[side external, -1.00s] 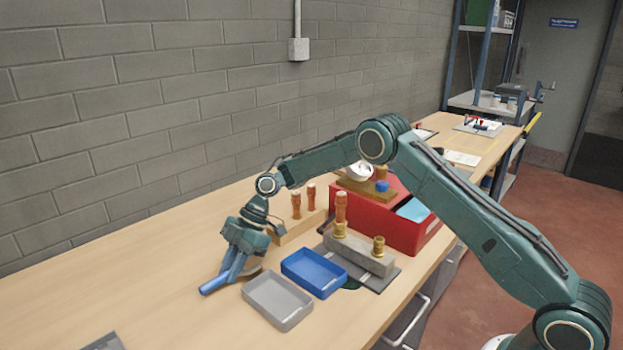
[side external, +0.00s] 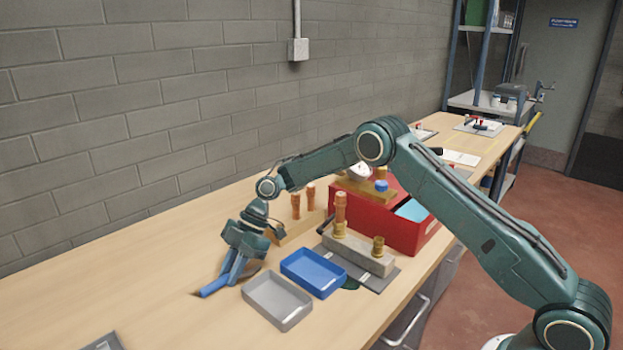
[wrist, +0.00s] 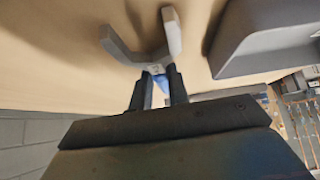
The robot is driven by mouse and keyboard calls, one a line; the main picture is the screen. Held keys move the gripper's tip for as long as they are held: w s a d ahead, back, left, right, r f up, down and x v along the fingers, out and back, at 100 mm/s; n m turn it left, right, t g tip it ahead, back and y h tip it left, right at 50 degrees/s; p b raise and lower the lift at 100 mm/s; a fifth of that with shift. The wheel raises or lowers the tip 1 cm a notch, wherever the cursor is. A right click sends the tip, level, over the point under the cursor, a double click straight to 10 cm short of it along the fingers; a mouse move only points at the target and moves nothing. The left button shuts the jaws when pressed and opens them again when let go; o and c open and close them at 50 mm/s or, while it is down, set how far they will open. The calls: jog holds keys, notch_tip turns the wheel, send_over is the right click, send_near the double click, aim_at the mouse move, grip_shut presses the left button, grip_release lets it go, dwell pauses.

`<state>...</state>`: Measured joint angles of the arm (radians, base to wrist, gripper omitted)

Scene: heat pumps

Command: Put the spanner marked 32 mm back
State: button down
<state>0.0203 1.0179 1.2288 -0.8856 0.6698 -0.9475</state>
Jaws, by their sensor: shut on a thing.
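A spanner with a blue handle (side external: 212,287) is in my gripper (side external: 231,277), left of the grey tray in the side view. My gripper is shut on it. In the wrist view the spanner's grey open-ended head (wrist: 150,50) sticks out beyond my gripper's fingers (wrist: 159,88), with a bit of blue between them. The spanner is low over the bench; I cannot tell whether it touches. I cannot read its size marking.
A grey tray (side external: 277,303) and a blue tray (side external: 314,272) lie right of my gripper. Behind are a grey block (side external: 357,254) with brass fittings, a wooden block (side external: 297,231) with copper-coloured pieces and a red box (side external: 405,232). The bench (side external: 130,270) at left is largely clear.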

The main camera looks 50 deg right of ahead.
jog(key=shift+s+f, duration=0.15)
jog(key=shift+f, duration=0.6)
jog(key=c, duration=1.3)
grip_release()
jog(key=shift+f, duration=0.1)
jog(key=shift+o, duration=0.2)
jog(key=shift+s, duration=0.1)
jog(key=v, duration=1.5)
jog(key=shift+w+a+r, duration=0.3)
jog(key=shift+w+r, duration=0.1)
jog(key=shift+w, duration=0.05)
